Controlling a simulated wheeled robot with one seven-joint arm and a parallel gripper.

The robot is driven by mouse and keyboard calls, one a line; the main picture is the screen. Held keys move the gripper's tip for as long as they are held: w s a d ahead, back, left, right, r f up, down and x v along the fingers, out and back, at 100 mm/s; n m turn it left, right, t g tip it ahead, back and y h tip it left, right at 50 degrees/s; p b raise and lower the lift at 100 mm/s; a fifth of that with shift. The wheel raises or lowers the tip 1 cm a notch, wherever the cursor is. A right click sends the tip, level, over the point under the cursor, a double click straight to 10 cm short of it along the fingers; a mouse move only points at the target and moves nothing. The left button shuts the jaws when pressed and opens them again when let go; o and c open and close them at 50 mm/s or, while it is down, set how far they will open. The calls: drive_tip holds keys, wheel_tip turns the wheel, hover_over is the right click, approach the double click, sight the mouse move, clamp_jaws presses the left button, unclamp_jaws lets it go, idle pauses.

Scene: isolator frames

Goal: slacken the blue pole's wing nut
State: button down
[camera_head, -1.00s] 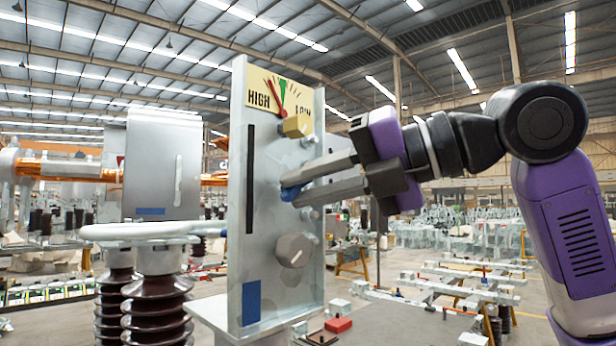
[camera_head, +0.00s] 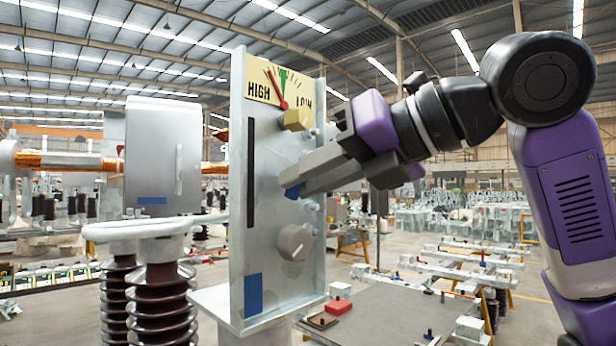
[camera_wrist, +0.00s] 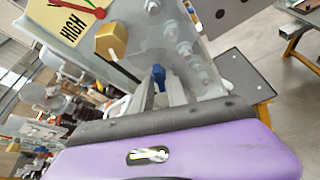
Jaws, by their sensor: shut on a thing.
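A grey upright panel (camera_head: 270,220) stands in the middle of the head view. A small blue wing nut (camera_head: 292,191) sits on its face at mid height. It also shows in the wrist view (camera_wrist: 158,76), between the fingertips. My gripper (camera_head: 296,184) comes from the right and is shut on this wing nut, hiding most of it in the head view. A dial (camera_head: 284,86) marked HIGH and LOW tops the panel, with its red needle leaning to the HIGH side of a green mark.
A yellow knob (camera_head: 296,119) sits above my gripper and a grey knob (camera_head: 294,243) below it. Several bolts line the panel's right side. A blue patch (camera_head: 253,294) marks its foot. A red block (camera_head: 338,307) lies on the low table at right.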

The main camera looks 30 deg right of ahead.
drive_tip(key=c, duration=1.3)
unclamp_jaws()
drive_tip(key=shift+b+v, duration=0.65)
drive_tip(key=shift+v, duration=3.25)
